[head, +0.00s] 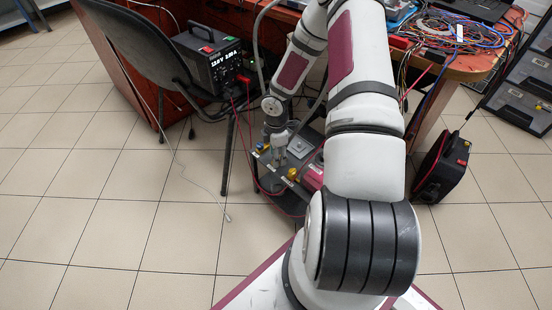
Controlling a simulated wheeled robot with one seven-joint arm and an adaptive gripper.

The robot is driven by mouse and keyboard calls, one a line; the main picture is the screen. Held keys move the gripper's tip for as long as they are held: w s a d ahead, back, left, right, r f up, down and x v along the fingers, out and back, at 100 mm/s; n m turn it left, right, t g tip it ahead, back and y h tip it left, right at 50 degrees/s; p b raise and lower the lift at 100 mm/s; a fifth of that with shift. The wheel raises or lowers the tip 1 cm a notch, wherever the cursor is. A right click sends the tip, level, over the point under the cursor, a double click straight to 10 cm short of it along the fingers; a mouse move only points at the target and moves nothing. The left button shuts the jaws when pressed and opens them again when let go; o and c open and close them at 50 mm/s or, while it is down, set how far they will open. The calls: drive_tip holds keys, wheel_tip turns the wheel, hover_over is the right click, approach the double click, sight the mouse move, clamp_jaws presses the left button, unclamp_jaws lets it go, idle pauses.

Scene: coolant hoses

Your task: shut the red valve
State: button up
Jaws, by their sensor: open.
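The coolant unit (271,183) is a low dark box with fittings and hoses, standing on the floor in front of the desk. A yellow knob (293,173) is on its front right part, and a smaller yellow fitting (261,148) is near its left corner. I cannot make out a red valve; it may be hidden behind my arm or gripper. My gripper (277,148) points down over the left part of the unit and is open. Its fingertips are small and partly lost against the fittings, so I cannot tell whether they touch anything.
A dark chair (148,50) and a power supply (216,60) stand left of the unit. A thin red cable (246,150) runs down beside it. The desk (478,62) behind holds tangled wires (455,27). A black case (443,168) is at right. The tiled floor at left is mostly clear.

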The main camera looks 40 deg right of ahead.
drive_tip(key=shift+f, duration=0.25)
clamp_jaws()
drive_tip(key=shift+m, duration=2.3)
unclamp_jaws()
wheel_tip(320, 180, up, 12)
